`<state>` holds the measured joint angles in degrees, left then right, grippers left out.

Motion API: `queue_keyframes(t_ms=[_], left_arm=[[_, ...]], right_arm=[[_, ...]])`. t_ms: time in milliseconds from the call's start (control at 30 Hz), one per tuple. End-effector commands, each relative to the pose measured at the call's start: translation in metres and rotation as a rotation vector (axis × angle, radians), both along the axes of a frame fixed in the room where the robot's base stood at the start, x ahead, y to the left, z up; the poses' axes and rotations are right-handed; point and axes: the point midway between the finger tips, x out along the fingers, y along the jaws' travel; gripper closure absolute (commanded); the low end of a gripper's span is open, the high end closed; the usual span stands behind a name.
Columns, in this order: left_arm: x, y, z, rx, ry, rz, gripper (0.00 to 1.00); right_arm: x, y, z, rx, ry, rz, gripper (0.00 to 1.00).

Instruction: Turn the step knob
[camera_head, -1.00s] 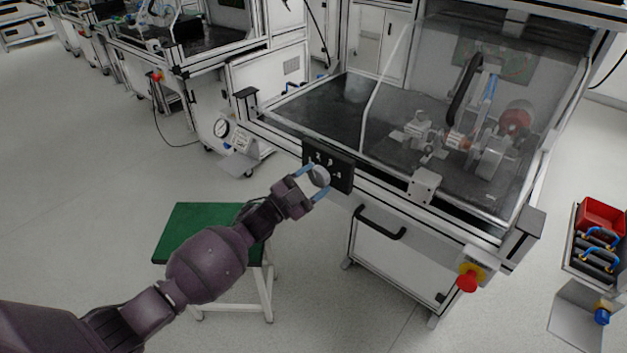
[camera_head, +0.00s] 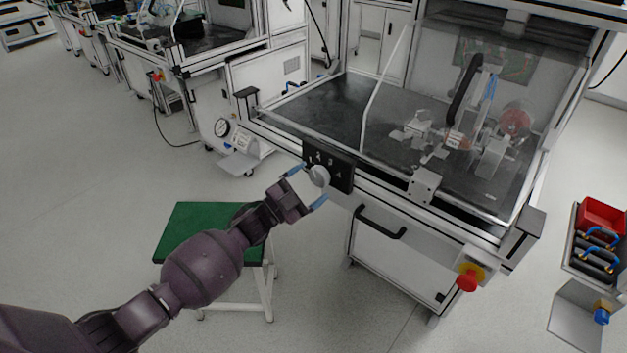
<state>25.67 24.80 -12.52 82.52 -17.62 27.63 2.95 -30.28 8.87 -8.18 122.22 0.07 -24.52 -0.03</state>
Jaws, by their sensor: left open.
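The step knob (camera_head: 319,176) is a round grey knob on a black panel (camera_head: 342,172) with white numbers, on the front of the test bench. My left gripper (camera_head: 307,187) is at the knob, with one blue fingertip at its upper left and the other at its lower right. The jaws are open, and a gap shows between the fingers and the knob's sides. The gripper covers part of the panel's lower left. My right gripper is not in view.
A black drawer handle (camera_head: 379,223) and a red emergency button (camera_head: 467,279) are on the bench front. A green-topped stool (camera_head: 193,226) stands under my left arm. A red bin (camera_head: 602,215) is at the right.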

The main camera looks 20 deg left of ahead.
Motion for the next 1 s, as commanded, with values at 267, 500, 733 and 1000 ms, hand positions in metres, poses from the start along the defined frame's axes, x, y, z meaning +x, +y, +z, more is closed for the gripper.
queue_keyframes(t_ms=[267,500,733,1000], left_arm=[[-0.040,0.029,-0.014,0.001,0.002,0.002,0.16],[-0.066,0.046,-0.024,0.002,0.000,0.002,0.16],[-0.073,0.052,-0.027,0.001,0.000,0.001,0.16],[-0.073,0.052,-0.027,0.001,0.000,0.001,0.16]], right_arm=[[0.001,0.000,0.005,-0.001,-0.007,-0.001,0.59],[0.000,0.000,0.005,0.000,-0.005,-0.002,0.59],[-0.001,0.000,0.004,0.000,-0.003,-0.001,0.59],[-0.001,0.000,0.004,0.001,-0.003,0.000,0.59]])
